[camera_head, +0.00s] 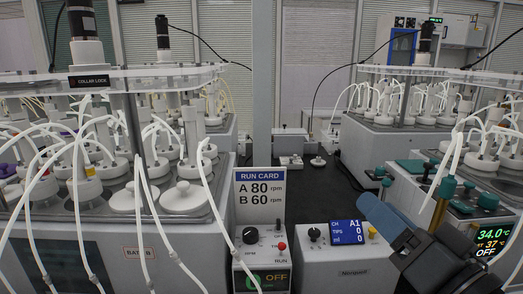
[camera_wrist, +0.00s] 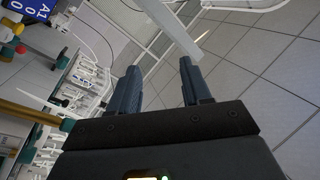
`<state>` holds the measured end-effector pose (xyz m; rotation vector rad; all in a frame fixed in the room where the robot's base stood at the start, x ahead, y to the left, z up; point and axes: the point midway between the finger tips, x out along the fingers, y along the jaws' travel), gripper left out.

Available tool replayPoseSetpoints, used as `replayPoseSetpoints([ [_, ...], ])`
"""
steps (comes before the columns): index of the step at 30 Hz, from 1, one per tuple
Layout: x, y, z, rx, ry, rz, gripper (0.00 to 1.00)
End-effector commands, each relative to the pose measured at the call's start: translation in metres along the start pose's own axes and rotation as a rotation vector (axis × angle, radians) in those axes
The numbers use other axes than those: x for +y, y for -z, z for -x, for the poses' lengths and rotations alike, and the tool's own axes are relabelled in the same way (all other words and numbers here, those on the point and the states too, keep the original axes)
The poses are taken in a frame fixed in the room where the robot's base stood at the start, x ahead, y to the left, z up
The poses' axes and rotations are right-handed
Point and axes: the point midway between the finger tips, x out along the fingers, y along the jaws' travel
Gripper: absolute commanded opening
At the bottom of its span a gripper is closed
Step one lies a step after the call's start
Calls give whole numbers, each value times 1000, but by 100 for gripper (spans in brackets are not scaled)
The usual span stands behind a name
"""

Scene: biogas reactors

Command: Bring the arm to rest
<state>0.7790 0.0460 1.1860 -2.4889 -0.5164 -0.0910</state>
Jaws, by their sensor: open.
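My gripper (camera_head: 376,212) shows at the lower right of the head view, its blue-grey fingers pointing up and left in front of the white box with a blue screen. In the wrist view the two fingers of my gripper (camera_wrist: 158,78) stand apart with nothing between them. Behind the gap are a pale wall and a tiled floor. My gripper appears to hold nothing and to be clear of the bench in the wrist view.
A reactor bath (camera_head: 80,225) with many white tubes fills the left. A run card (camera_head: 261,195), a stirrer control box (camera_head: 262,255) and a blue-screened box (camera_head: 345,262) stand centrally. A bath with a temperature display (camera_head: 492,240) is at right, close to my gripper.

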Motion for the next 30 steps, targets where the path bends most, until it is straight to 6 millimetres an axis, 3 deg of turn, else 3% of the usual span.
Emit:
replayPoseSetpoints([
  [1,4,-16,10,8,-41,-27,48],
  [8,24,-74,68,32,-235,-55,48],
  [15,33,-127,150,-12,-413,10,48],
  [22,29,-156,239,-106,-521,160,48],
  [30,12,-159,335,-249,-530,398,48],
])
